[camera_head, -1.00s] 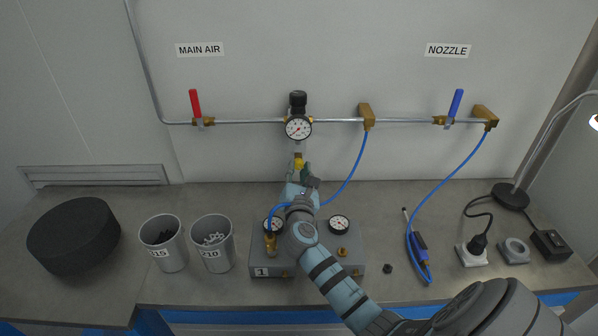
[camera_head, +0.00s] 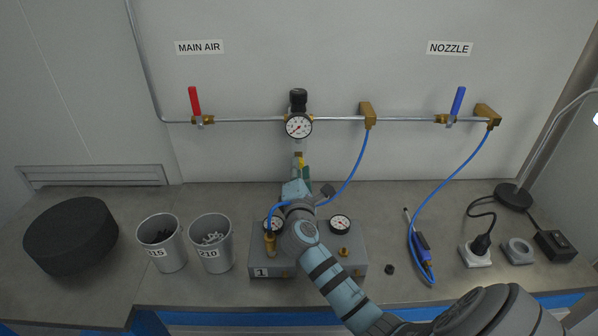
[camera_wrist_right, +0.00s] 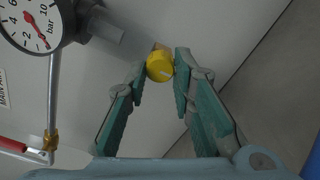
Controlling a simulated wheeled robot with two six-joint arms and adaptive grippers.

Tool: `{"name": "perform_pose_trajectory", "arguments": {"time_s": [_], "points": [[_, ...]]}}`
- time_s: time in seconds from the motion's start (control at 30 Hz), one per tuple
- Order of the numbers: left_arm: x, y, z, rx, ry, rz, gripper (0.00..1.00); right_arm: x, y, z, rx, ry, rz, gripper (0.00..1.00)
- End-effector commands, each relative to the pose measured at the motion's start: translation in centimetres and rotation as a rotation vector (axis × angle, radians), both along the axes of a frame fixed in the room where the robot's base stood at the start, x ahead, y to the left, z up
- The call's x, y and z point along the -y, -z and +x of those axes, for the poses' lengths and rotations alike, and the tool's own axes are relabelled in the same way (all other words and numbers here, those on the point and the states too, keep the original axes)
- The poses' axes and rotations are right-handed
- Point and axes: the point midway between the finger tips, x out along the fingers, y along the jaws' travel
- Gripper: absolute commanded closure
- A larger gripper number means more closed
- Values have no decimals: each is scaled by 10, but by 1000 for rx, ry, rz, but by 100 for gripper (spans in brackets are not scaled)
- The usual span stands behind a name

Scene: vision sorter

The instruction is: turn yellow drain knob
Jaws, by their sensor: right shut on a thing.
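The yellow drain knob (camera_wrist_right: 160,67) is round with a pale mark on its face. It sits below the regulator and pressure gauge (camera_head: 298,126) on the wall pipe. In the wrist view it lies between the two green fingertips of my right gripper (camera_wrist_right: 161,72), which are shut on it from both sides. In the head view my right gripper (camera_head: 302,170) reaches up to the knob from below and hides most of it. My left gripper is not in view.
The red main air handle (camera_head: 195,102) and blue nozzle handle (camera_head: 457,102) sit along the pipe. Below my right arm stands a grey box with gauges (camera_head: 341,224). Two grey cups (camera_head: 162,256) and a black round block (camera_head: 70,236) stand left. A blue hose (camera_head: 352,176) hangs close right.

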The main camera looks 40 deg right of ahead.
Motion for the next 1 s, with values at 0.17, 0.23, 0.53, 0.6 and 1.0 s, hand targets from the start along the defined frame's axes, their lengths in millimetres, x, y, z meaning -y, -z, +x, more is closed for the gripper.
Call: {"name": "perform_pose_trajectory", "arguments": {"time_s": [0.17,0.23,0.53,0.6,1.0], "points": [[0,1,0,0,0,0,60,0,2,0,4,1,13,100],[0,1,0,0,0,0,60,0,2,0,5,1,14,100],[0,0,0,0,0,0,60,0,2,-1,4,1,13,66],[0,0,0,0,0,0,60,0,2,0,5,1,13,57],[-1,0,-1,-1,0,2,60,-8,2,-10,6,-2,13,57]]}}
